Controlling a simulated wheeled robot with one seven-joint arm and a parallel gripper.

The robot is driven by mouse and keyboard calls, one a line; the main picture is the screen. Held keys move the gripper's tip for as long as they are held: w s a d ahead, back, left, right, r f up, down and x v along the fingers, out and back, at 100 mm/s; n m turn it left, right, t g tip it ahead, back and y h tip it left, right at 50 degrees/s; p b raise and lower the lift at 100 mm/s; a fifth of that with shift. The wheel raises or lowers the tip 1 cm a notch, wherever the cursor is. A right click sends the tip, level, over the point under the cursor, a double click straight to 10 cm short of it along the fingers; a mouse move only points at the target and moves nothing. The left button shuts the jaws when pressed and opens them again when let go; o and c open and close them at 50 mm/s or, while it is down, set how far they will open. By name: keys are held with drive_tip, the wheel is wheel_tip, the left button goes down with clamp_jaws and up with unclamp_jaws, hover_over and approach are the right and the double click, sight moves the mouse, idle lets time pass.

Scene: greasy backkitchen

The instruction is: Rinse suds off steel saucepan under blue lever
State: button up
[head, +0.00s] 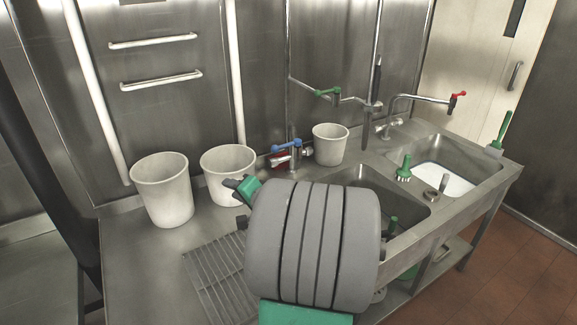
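The blue lever (287,146) sits on a tap at the back of the sink counter, behind the left sink basin. A red item lies beside the tap's base. I cannot make out the steel saucepan; my large grey arm link covers much of the left basin and the counter in front of it. Part of my gripper (241,189) shows as dark and green pieces at the upper left of that link, in front of the second white bucket and left of the blue lever. I cannot tell whether it is open or holds anything.
Two white buckets (163,190) stand at the back left, and a smaller one (330,144) is right of the blue lever. A draining rack (215,283) lies front left. Taps with green (328,92) and red (459,94) levers stand further right. The right basin (455,160) holds white suds.

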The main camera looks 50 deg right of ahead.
sight(277, 151)
drive_tip(key=s+d+r+m+t+h, duration=0.1)
drive_tip(key=s+d+r+m+h, duration=0.2)
drive_tip(key=d, duration=0.4)
drive_tip(key=s+d+r+m+t+h, duration=0.1)
drive_tip(key=s+d+m+h, duration=0.2)
drive_tip(key=s+d+m, duration=0.3)
drive_tip(key=shift+n, duration=0.8)
drive_tip(key=p+x, duration=0.1)
drive_tip(key=x, duration=0.2)
drive_tip(key=p+x, duration=0.1)
drive_tip(key=x, duration=0.2)
drive_tip(key=r+p+x, duration=0.1)
drive_tip(key=x, duration=0.2)
drive_tip(key=shift+w+a+f, duration=0.1)
drive_tip(key=shift+w, duration=0.05)
drive_tip(key=shift+w+f, duration=0.15)
drive_tip(key=shift+f, duration=0.05)
drive_tip(key=shift+c, duration=0.4)
drive_tip(key=c, duration=0.6)
